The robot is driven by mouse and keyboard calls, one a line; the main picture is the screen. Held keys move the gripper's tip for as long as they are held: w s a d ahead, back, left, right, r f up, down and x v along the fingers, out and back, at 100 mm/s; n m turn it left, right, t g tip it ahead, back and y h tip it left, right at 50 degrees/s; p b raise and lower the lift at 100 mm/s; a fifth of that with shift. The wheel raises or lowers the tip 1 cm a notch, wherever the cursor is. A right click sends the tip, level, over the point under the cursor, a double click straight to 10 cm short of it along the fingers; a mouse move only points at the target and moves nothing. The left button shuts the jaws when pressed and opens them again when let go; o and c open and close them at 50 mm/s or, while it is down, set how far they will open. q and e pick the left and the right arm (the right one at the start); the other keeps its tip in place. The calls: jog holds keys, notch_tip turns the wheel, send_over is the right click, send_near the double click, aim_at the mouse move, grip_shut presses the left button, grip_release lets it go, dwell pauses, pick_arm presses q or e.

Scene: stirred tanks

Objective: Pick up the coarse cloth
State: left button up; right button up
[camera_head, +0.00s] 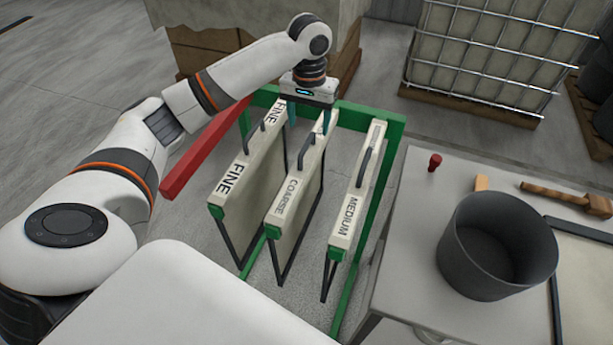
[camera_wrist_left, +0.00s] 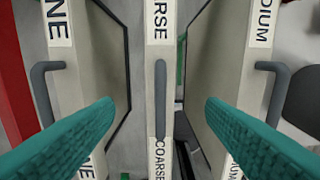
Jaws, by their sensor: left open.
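The coarse cloth (camera_head: 289,197) is the middle of three framed panels hanging upright in a green rack, with COARSE on its pale top bar and a dark handle (camera_head: 306,151). In the left wrist view its top bar (camera_wrist_left: 159,25) runs up the middle, with the grey handle (camera_wrist_left: 160,100) between my fingers. My left gripper (camera_head: 309,122) is open above the far part of this panel, its teal fingers one on each side. It also shows in the left wrist view (camera_wrist_left: 158,112), with no finger touching the handle. My right gripper is not in view.
The fine panel (camera_head: 239,165) hangs on the left and the medium panel (camera_head: 352,195) on the right, both close by. The green rack (camera_head: 393,125) has a red bar (camera_head: 205,150) at left. A table (camera_head: 415,215) at right holds a grey bucket (camera_head: 497,245) and a mallet (camera_head: 566,197).

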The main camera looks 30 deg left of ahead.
pick_arm(q)
jog(key=p, duration=0.2)
send_over(308, 154)
notch_tip(308, 154, down, 5)
jog(key=shift+s, duration=0.1)
jog(key=shift+f, duration=0.6)
notch_tip(308, 154, down, 4)
jog(key=shift+f+p, duration=0.2)
jog(key=shift+p, duration=0.75)
jog(key=shift+f, duration=0.3)
jog(key=shift+r, duration=0.1)
grip_shut()
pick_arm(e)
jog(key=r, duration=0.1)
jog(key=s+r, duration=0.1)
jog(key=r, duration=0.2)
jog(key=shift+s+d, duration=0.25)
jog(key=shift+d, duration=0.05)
